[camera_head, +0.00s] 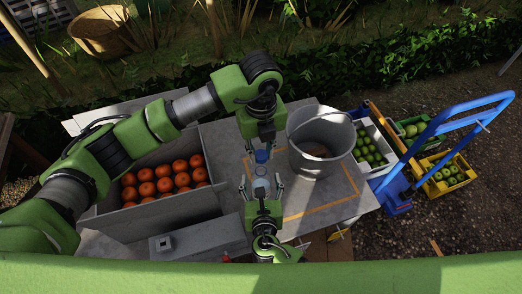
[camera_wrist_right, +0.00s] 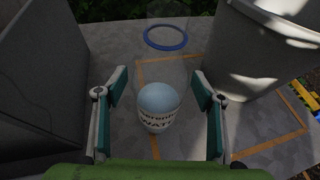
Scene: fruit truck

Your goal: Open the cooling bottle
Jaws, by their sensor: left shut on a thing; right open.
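The cooling bottle (camera_wrist_right: 160,107) is a pale bottle with dark lettering, partly readable as "WATER". It stands on the table between the fingers of my right gripper (camera_wrist_right: 160,115), which is open, with gaps on both sides. The head view shows the bottle (camera_head: 260,185) and the right gripper (camera_head: 262,186) from above. My left gripper (camera_head: 264,143) points down just beyond the bottle and is shut on a small blue piece (camera_head: 261,157), which looks like a cap. The wrist view shows a blue ring (camera_wrist_right: 165,38) beyond the bottle; I cannot tell whether it is the same piece.
A grey crate of orange fruit (camera_head: 190,216) stands left of the bottle. A grey bucket (camera_head: 320,143) stands close on the right. A yellow-orange outline (camera_head: 333,208) marks the tabletop. Farther right are fruit crates and a blue hand truck (camera_head: 440,125).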

